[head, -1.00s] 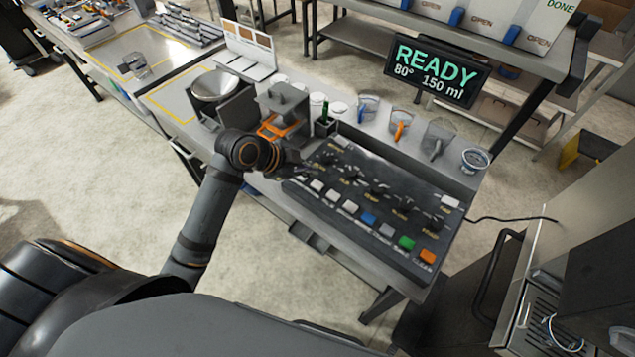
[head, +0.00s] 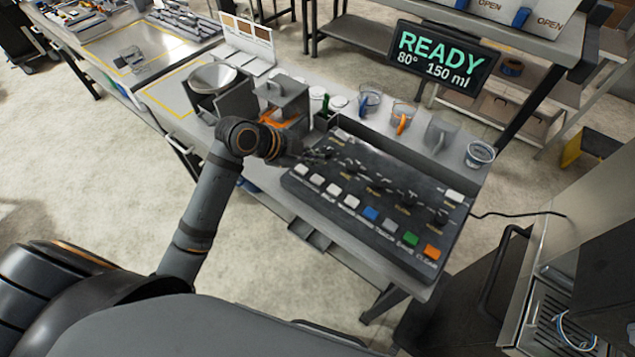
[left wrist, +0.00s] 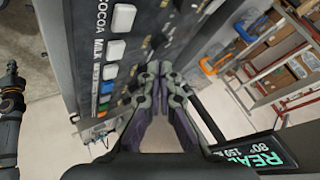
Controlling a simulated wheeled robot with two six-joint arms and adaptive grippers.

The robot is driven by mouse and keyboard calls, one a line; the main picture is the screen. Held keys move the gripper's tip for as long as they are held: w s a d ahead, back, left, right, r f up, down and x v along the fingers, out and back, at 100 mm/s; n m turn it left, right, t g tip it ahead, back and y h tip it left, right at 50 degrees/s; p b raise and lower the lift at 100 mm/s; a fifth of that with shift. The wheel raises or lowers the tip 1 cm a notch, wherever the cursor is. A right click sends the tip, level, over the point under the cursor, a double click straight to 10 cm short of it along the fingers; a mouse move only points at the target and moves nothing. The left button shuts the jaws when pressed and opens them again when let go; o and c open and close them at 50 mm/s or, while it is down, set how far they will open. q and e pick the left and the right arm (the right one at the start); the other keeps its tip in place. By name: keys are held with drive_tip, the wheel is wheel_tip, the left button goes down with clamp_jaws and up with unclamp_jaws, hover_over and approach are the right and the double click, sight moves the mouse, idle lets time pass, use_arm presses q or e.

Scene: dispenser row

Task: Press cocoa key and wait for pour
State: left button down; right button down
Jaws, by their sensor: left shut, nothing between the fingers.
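The dark key panel (head: 330,212) lies on the bench with a row of coloured keys along its near edge. The white cocoa key (left wrist: 123,17) shows in the left wrist view beside its COCOA label; in the head view it seems to be the second white key (head: 317,180) from the left. My left gripper (head: 318,154) is shut and empty over the panel's left far part, beyond the white keys. Its fingertips (left wrist: 163,72) appear apart from the cocoa key. The display (head: 442,56) reads READY, 80°, 150 ml. My right gripper is out of view.
A stand with an orange part (head: 283,105) and a metal bowl (head: 212,77) are left of the panel. Several cups, such as a clear one (head: 480,154), stand behind it. Blue (head: 371,213), green (head: 410,239) and orange (head: 431,252) keys are farther right along the row.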

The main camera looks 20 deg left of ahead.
sight(315, 180)
use_arm(q)
wheel_tip(315, 180, down, 5)
drive_tip(key=b, duration=0.3)
drive_tip(key=shift+r, duration=0.2)
drive_tip(key=shift+f, duration=0.45)
idle(0.6)
drive_tip(key=shift+f+b, duration=0.35)
drive_tip(key=shift+b, duration=0.1)
